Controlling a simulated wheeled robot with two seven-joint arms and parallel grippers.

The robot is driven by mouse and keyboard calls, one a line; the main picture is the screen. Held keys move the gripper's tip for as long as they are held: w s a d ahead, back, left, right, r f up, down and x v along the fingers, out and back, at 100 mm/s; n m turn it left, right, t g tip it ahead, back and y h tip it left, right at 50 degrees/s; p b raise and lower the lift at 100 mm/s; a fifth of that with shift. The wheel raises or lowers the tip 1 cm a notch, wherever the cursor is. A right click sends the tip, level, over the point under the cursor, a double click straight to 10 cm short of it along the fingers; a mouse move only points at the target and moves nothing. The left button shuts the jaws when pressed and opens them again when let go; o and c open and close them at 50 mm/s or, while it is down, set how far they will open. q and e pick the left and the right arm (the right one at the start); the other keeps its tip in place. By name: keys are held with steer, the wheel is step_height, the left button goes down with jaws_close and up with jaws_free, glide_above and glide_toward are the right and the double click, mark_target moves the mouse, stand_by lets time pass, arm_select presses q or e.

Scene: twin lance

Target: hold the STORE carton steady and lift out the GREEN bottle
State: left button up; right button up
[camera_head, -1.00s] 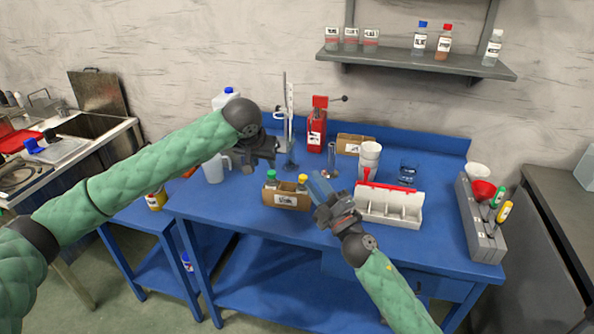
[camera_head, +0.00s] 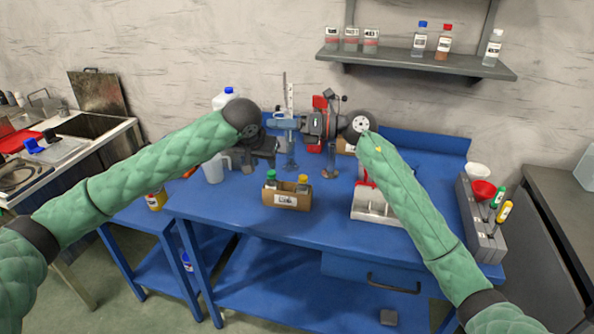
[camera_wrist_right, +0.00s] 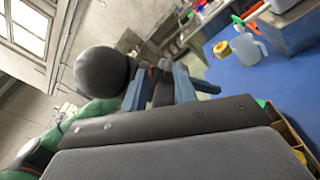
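The brown carton (camera_head: 287,200) stands on the blue table, its label too small to read. A green-capped bottle (camera_head: 271,181) stands in its left part and a yellow-capped bottle (camera_head: 303,184) in its right part. Part of the carton (camera_wrist_right: 289,131) shows at the right edge of the right wrist view. My left gripper (camera_head: 258,165) hangs above and left of the carton, apart from it; its finger gap is unclear. My right gripper (camera_head: 285,122) is higher, behind the carton, pointing left close to my left wrist. Its blue fingers (camera_wrist_right: 160,87) are spread, with no held object visible.
A white divided tray (camera_head: 374,208) stands right of the carton, partly behind my right arm. A clear jug (camera_head: 214,170) stands to the left. A stand (camera_head: 290,150) and a red device (camera_head: 318,135) are behind. The table in front of the carton is clear.

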steer(key=w+r+n+h, duration=0.1)
steer(key=n+h, duration=0.1)
steer(key=n+g+h, duration=0.2)
steer(key=n+h, duration=0.2)
steer(key=h, duration=0.7)
glide_above(287, 189)
steer(key=s+d, duration=0.3)
steer(key=s, duration=0.3)
step_height(287, 189, down, 16)
steer(key=f, duration=0.1)
steer(key=shift+w+a+f, duration=0.2)
steer(key=shift+f, duration=0.2)
steer(key=shift+x, duration=3.35)
jaws_close()
